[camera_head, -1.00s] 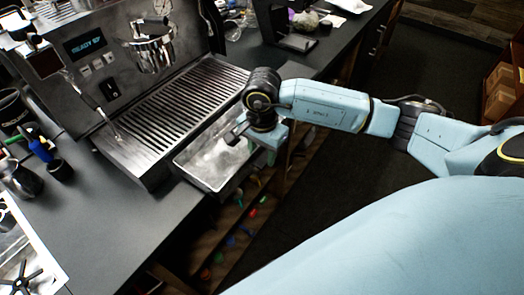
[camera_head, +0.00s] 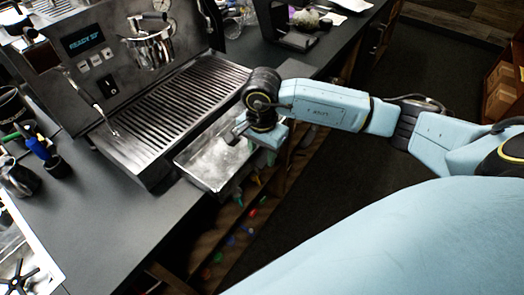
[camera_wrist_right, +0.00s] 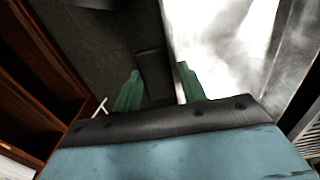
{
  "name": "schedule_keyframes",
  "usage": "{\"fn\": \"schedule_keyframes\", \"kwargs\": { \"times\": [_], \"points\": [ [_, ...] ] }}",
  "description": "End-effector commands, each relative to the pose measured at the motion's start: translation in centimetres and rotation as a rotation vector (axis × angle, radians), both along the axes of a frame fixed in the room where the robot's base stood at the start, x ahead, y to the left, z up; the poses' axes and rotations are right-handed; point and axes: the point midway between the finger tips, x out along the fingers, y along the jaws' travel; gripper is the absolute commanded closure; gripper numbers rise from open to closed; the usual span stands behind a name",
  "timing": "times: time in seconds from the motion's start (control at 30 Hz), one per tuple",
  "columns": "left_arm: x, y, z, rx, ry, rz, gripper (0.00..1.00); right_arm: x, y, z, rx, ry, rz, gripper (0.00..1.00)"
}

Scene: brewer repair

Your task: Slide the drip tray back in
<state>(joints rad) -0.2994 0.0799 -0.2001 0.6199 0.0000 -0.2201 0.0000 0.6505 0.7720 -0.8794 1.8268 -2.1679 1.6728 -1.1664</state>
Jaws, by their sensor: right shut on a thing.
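The drip tray (camera_head: 208,170) is a shallow metal tray. It sticks out from under the slatted grate at the front of the espresso machine (camera_head: 125,75), over the counter's front edge. Its bright inside also shows in the right wrist view (camera_wrist_right: 215,40). My right gripper (camera_head: 241,134) is at the tray's outer side. In the wrist view its green fingers (camera_wrist_right: 158,88) are shut on a dark handle (camera_wrist_right: 153,72) beside the tray wall. How far the tray reaches under the grate is hidden. My left gripper is not in view.
The grey counter (camera_head: 110,225) is clear left of the tray. Dark cups and a blue-handled tool (camera_head: 38,148) stand at the left. Below the tray, shelves (camera_head: 225,225) hold small coloured items. Dark floor (camera_head: 310,195) lies to the right.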

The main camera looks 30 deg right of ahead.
Motion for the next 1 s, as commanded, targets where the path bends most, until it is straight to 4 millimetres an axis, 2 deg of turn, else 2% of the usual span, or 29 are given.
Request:
{"fn": "schedule_keyframes", "kwargs": {
  "times": [0.13,0.17,0.33,0.67,0.83,1.0],
  "points": [
    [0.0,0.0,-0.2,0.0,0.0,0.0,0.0,0.1,0.0,-0.2,0.001,-0.002,0.0,1.0],
    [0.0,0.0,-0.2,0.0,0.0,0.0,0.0,0.0,0.0,-0.1,0.001,-0.002,0.0,0.55],
    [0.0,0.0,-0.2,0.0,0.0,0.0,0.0,0.0,0.0,-0.1,0.0,-0.001,0.0,0.33],
    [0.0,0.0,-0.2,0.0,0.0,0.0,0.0,0.0,0.0,0.2,0.0,0.0,0.0,0.33],
    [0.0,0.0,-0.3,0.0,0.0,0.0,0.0,0.1,-0.1,2.5,0.0,-0.004,0.002,0.33],
    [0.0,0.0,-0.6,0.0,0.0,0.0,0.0,0.2,-0.1,6.4,0.0,-0.008,0.001,0.33]
  ]
}}
